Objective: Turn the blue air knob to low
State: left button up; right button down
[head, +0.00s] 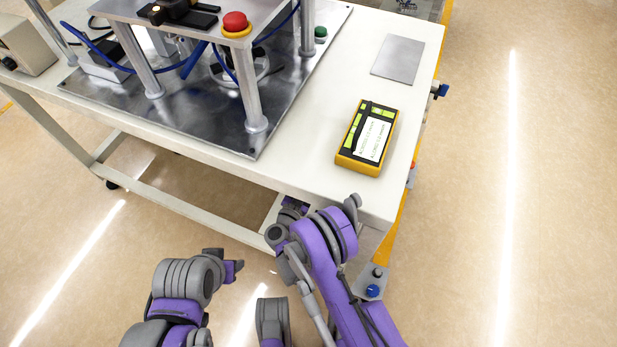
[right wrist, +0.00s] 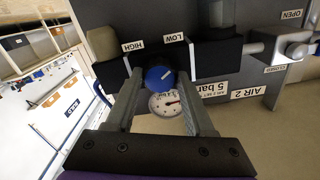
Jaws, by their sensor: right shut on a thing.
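The blue air knob (right wrist: 159,78) shows in the right wrist view, with a white mark on its face pointing right and slightly up. The labels HIGH (right wrist: 141,43) and LOW (right wrist: 174,37) sit above it. My right gripper (right wrist: 160,80) has a finger on each side of the knob and is shut on it. In the head view my right arm reaches to the table's front corner and its fingers are hidden. My left arm is bent at the lower left of the head view, and its fingers are not visible.
A round gauge (right wrist: 165,104) is just below the knob, with a "5 bar" label (right wrist: 214,91) beside it. A metal valve (right wrist: 290,45) is at the right. The white table (head: 310,120) holds a yellow device (head: 367,138) and a metal fixture with a red button (head: 235,23).

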jog(key=shift+w+n, duration=0.1)
jog(key=shift+n, duration=0.5)
jog(key=shift+c, duration=1.3)
grip_release()
